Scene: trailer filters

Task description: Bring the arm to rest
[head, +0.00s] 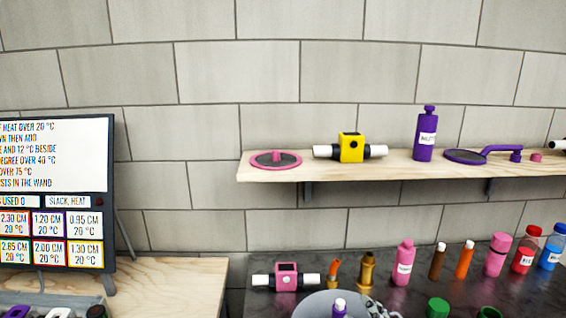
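Neither of my grippers can be made out in the head view, and no arm is clearly in view. A small grey and black patterned thing (378,308) is cut off by the bottom edge, and I cannot tell what it is.
A wooden wall shelf (400,168) holds a pink disc (276,159), a yellow block (351,148), a purple bottle (426,135) and a purple pan-like thing (465,156). Below, a dark counter (462,289) carries a pink block (286,277) and several bottles. A sign board (55,200) stands left.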

